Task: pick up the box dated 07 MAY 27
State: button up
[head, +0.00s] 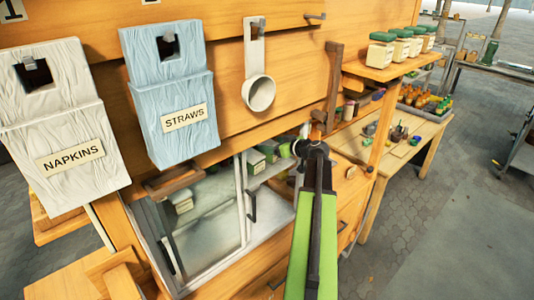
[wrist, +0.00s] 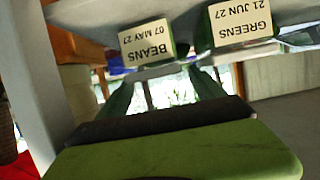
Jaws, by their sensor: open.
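The box dated 07 MAY 27 (wrist: 147,42), labelled BEANS, shows upside down in the upper middle of the wrist view. It has a cream label face and green sides and sits on a pale shelf. My gripper (wrist: 163,88) is open, with its two dark green fingers apart and nothing between them. In the picture the box lies just above the fingers, and I see no contact. In the head view my gripper (head: 306,143) is at the cabinet opening. Several green boxes (head: 268,152) sit on the shelf there, their dates unreadable.
A box labelled GREENS, 21 JUN 27 (wrist: 240,22), stands close beside the BEANS box. A pale upright (wrist: 35,70) is at the left in the wrist view. The glass-fronted cabinet (head: 205,225) has a dark handle. A ladle (head: 259,93) hangs above.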

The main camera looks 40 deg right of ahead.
jog(key=shift+x, duration=1.1)
jog(key=shift+s, duration=0.15)
jog(key=shift+c, duration=0.2)
jog(key=c, duration=1.4)
jog(key=shift+r, duration=0.1)
